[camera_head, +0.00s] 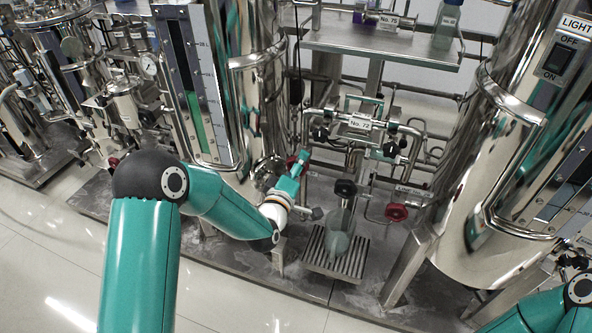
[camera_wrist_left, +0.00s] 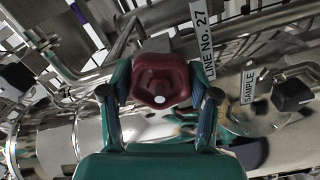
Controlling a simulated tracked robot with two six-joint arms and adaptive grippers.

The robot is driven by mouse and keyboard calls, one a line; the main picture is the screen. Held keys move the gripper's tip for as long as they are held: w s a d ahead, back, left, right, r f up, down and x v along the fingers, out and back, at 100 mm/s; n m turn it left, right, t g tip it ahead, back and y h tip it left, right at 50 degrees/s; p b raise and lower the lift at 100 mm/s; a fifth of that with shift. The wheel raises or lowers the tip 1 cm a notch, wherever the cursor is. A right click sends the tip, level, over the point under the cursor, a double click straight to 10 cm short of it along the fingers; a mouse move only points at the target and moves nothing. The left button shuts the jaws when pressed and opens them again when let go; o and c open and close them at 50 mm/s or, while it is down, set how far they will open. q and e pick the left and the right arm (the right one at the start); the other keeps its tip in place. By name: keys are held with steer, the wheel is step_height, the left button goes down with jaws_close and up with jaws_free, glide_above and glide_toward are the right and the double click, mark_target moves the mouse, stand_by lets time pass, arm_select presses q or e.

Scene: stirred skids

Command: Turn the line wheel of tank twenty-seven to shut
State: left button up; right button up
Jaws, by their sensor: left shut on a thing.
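The line wheel of tank twenty-seven is a dark red hand wheel (camera_wrist_left: 160,82) in the middle of the left wrist view. A white tag reading "LINE No. 27" (camera_wrist_left: 207,45) stands right beside it. My left gripper (camera_wrist_left: 159,92) is shut on this wheel, with one finger on each side. In the head view my left gripper (camera_head: 302,163) reaches in at the pipes beside the steel tank (camera_head: 240,70), and a bit of the red wheel (camera_head: 291,161) shows by it. The pipe behind the wheel is mostly hidden. My right gripper is outside the frames.
Another red wheel (camera_head: 396,212) sits on a line to the right. A glass flask (camera_head: 337,240) stands on a slatted grate (camera_head: 352,265) under a dark-knobbed outlet. A "SAMPLE" tag (camera_wrist_left: 248,87) and a black knob (camera_wrist_left: 292,94) are close to my left gripper. Pipes crowd the middle.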

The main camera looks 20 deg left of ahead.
arm_select(q)
steer(key=m+b, duration=0.4)
steer(key=b, duration=0.1)
steer(key=f+m+b, duration=0.1)
steer(key=m+b, duration=0.1)
steer(key=m, duration=0.1)
steer(key=shift+b, duration=0.3)
steer(key=m+b, duration=0.2)
steer(key=m, duration=0.1)
steer(key=shift+r+m+b, duration=0.1)
steer(key=shift+m+b, duration=1.25)
steer(key=shift+m, duration=0.95)
steer(key=shift+r, duration=0.1)
steer(key=o, duration=1.1)
steer(key=shift+o, duration=0.3)
steer(key=shift+r, duration=0.15)
